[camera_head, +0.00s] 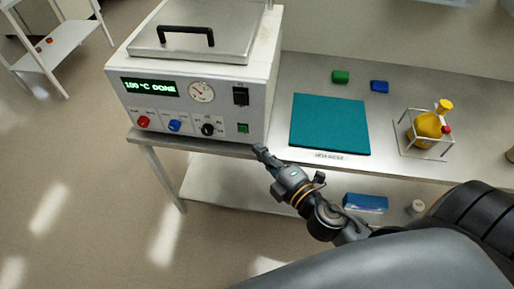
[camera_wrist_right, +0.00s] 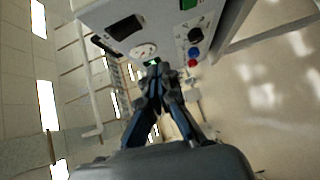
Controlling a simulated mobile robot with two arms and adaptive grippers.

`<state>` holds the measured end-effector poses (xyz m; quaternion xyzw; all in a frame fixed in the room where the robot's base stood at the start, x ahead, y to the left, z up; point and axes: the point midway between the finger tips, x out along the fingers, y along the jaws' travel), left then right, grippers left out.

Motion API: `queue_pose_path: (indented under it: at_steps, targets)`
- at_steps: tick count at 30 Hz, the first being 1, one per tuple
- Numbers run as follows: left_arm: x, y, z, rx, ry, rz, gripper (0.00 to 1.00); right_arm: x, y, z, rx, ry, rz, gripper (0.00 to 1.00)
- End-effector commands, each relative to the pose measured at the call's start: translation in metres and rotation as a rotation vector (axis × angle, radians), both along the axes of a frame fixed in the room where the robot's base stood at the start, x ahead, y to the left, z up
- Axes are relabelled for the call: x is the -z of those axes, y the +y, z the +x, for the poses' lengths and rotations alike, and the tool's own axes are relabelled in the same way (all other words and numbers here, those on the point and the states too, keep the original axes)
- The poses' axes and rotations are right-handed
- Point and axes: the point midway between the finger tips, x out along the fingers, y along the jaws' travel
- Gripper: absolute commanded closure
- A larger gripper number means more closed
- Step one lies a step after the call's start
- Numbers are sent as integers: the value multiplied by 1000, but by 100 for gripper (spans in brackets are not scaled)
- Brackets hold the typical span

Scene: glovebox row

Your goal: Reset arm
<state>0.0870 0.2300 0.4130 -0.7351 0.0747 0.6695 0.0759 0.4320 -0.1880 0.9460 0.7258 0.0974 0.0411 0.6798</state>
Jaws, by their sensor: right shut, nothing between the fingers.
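My right gripper (camera_head: 261,151) is shut and empty in the head view, in front of the bench's front edge, just below the lower right of the white heating device (camera_head: 190,100). In the right wrist view the right gripper (camera_wrist_right: 154,66) points at the device's front panel (camera_wrist_right: 150,25), and its fingers come together near the green button. I cannot tell from the pictures whether they touch the panel. The device's display (camera_head: 150,88) reads something like "100 °C DONE", and its lid (camera_head: 200,25) with a black handle is down. My left gripper is not in view.
A wire stand (camera_head: 420,133) holds a yellow flask at right. A blue box (camera_head: 366,202) sits on the lower shelf. Floor at left is clear.

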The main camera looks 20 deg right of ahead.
Motion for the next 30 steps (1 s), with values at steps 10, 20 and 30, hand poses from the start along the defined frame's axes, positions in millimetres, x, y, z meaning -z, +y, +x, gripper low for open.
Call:
queue_pose_path:
  at_steps: [10,20,30]
  targets:
    - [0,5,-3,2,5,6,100,-1,0,0,0,-1,0,100]
    - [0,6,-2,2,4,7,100,40,-10,4,33,83,36,100]
    - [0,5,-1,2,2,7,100,274,-62,-38,305,585,324,100]
